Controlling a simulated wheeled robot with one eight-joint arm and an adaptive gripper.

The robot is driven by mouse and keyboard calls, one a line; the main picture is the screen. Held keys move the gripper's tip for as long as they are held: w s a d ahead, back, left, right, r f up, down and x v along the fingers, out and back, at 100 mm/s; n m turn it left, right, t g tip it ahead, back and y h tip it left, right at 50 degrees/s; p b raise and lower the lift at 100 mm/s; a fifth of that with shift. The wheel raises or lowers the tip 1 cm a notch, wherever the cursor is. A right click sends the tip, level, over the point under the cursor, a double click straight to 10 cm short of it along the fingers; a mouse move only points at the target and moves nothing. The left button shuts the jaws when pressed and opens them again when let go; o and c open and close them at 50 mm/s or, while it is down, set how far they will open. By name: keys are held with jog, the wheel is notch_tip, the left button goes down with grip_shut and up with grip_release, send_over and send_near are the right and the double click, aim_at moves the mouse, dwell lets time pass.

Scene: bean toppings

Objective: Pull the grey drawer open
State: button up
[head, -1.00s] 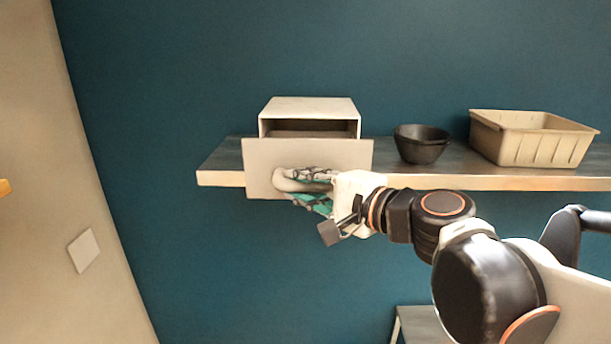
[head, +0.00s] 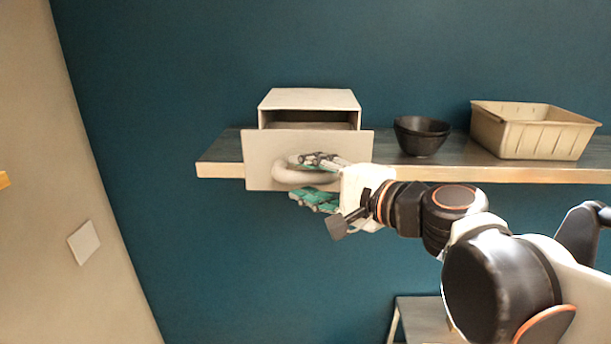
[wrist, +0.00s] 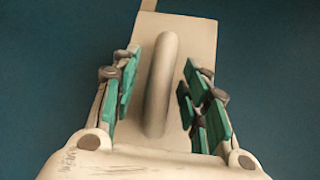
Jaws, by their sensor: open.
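The grey drawer (head: 262,160) is pulled part way out of its light box (head: 310,99) on the shelf, with a dark gap showing behind its front panel. Its curved handle (head: 290,175) stands out from the panel. My gripper (head: 318,178) is at the handle, with one finger above it and one below. In the wrist view the handle (wrist: 160,85) lies between the green finger pads of my open gripper (wrist: 160,100), with clear space on both sides. The drawer's inside is mostly hidden.
The wooden shelf (head: 220,171) carries black bowls (head: 421,138) and a beige basket (head: 540,143) to the right of the drawer box. A lower grey surface (head: 425,318) shows at the bottom. The space below the shelf at left is clear.

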jog(key=v, duration=1.1)
jog(key=shift+a, duration=0.15)
jog(key=s+d+f+n+g+h+b, duration=0.1)
jog(key=s+f+n+g+h+b, duration=0.15)
jog(key=f+b, duration=0.95)
jog(key=s+d+f+n+g+h+b, duration=0.1)
jog(key=f+n+h+b, duration=0.3)
jog(key=f, duration=1.4)
jog(key=s+d+f+n+h+b, duration=0.1)
jog(key=d+f+b, duration=0.2)
jog(key=f+b, duration=0.3)
jog(key=s+d+f+n+h+b, duration=0.1)
jog(key=d+f+n+h+b, duration=0.1)
jog(key=f+b, duration=0.5)
jog(key=s+d+f+n+g+h+b, duration=0.1)
jog(key=d+f+b, duration=0.4)
jog(key=f, duration=0.7)
jog(key=shift+s+f+h+b, duration=0.35)
jog(key=shift+s+h+b, duration=0.1)
jog(key=shift+b, duration=0.2)
